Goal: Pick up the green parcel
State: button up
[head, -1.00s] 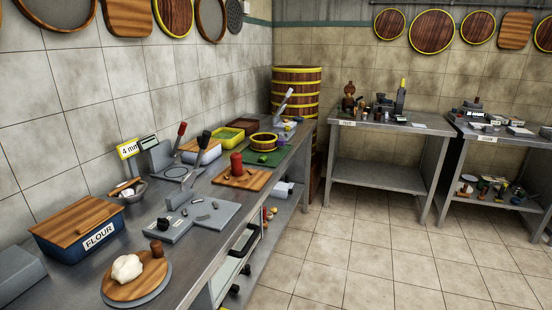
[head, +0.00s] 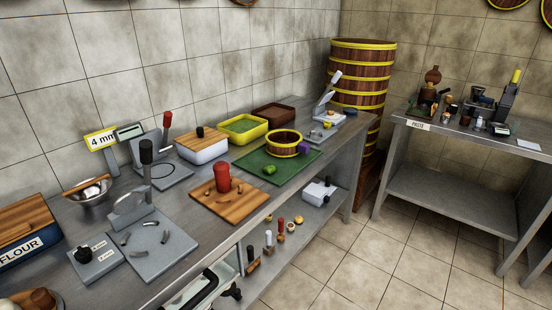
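A small rounded green parcel (head: 269,169) lies on the green mat (head: 262,160) on the long steel counter (head: 185,205). It is near the front side of the mat, just in front of a small round wooden steamer ring (head: 284,143) with yellow bands. A small purple thing (head: 304,147) sits beside the ring's right side. Nothing covers the parcel from this view. My gripper is not in view.
A wooden board (head: 228,204) with a red cylinder stands left of the mat. A lever device (head: 325,107) stands right. A tall steamer tower (head: 360,75) rises beyond the counter's end.

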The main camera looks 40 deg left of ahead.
aim_at(269, 170)
jog(key=u, duration=0.45)
jog(key=i, duration=0.9)
jog(key=u, duration=1.5)
jog(key=i, duration=0.65)
jog(key=u, duration=0.6)
